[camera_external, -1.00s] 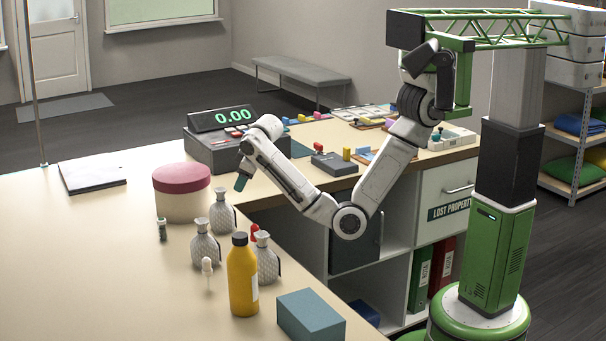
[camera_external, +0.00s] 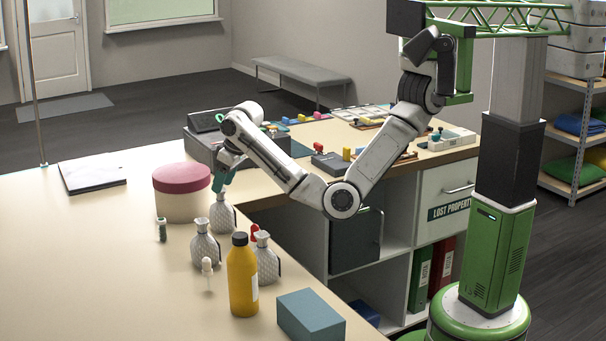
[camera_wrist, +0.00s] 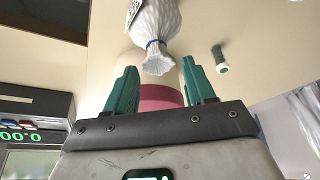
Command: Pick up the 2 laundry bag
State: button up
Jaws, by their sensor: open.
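Three grey-white patterned laundry bags with tied necks stand on the counter: a far bag (camera_external: 222,214), a left bag (camera_external: 204,249) and a right bag (camera_external: 267,264). No number is readable on them. My gripper (camera_external: 221,184) is just above the far bag, pointing down, and appears apart from it. In the wrist view, my gripper (camera_wrist: 157,72) shows two teal fingers spread with nothing held. A bag (camera_wrist: 153,27) with a blue tie and a partly visible tag lies ahead, its gathered mouth towards the gap between the fingertips.
A pink-lidded tub (camera_external: 181,195) stands close left of the far bag. A small vial (camera_external: 162,230), a white dropper bottle (camera_external: 207,268), a yellow bottle (camera_external: 242,277) and a blue box (camera_external: 310,315) are around the bags. The register (camera_external: 215,140) is behind.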

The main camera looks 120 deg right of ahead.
aim_at(222, 210)
jog(key=shift+s+p+x, duration=0.2)
jog(key=shift+p+x, duration=0.3)
jog(key=shift+x, duration=1.85)
jog(key=shift+f, duration=0.1)
jog(key=shift+c, duration=0.5)
grip_shut()
